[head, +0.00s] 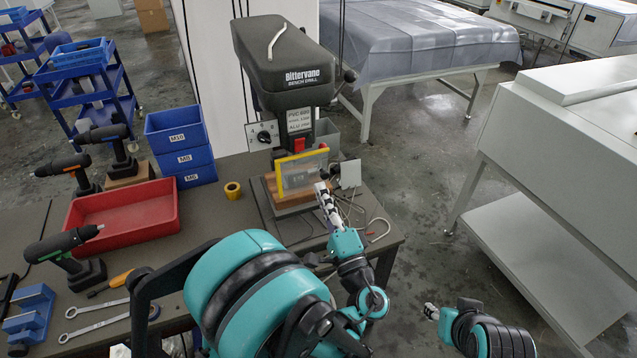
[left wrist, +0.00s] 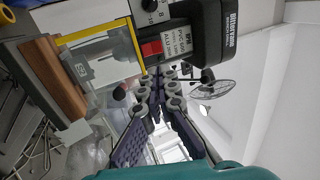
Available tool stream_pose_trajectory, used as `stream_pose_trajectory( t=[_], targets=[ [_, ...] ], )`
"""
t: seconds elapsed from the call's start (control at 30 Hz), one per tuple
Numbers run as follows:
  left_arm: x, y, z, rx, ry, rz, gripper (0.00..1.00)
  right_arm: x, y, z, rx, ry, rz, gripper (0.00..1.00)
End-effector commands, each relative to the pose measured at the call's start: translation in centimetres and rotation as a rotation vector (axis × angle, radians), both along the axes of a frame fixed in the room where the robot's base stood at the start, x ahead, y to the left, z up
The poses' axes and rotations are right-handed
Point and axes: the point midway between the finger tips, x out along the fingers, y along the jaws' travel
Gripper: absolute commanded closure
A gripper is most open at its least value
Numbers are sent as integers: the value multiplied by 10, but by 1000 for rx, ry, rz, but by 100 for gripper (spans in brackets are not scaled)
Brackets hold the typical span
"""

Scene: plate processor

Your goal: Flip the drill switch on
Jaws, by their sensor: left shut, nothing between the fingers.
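The black bench drill (head: 288,70) stands at the back right of the workbench. A red switch (head: 298,144) sits on its front, below the white label plate. The switch also shows in the left wrist view (left wrist: 152,48), beside the label. I cannot tell its position. My left gripper (head: 321,188) is shut and empty, below and right of the switch, in front of the yellow-framed guard (head: 302,172). In the left wrist view its fingers (left wrist: 157,78) point up toward the drill front, apart from the switch. My right gripper (head: 431,311) is low at right, away from the drill; its fingers are too small to judge.
A dial plate (head: 264,136) is left of the switch. A wooden block (head: 270,186) lies behind the guard. Blue bins (head: 180,140), a yellow tape roll (head: 232,190) and a red tray (head: 125,215) stand left. Wire hooks (head: 377,228) lie at the bench's right edge.

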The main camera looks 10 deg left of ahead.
Motion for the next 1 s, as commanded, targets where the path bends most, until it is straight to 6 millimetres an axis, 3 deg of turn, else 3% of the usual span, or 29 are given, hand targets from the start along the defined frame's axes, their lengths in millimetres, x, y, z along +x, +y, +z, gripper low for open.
stream_pose_trajectory(
  t=[0.5,0.7,1.0],
  targets=[
    [79,55,34,0,1,3,100,0,0,-10,0,0,0,60],
    [91,63,40,1,2,-1,100,0,0,-13,0,0,0,60],
    [93,63,41,1,1,-2,100,0,0,-13,0,0,0,60]
  ],
)
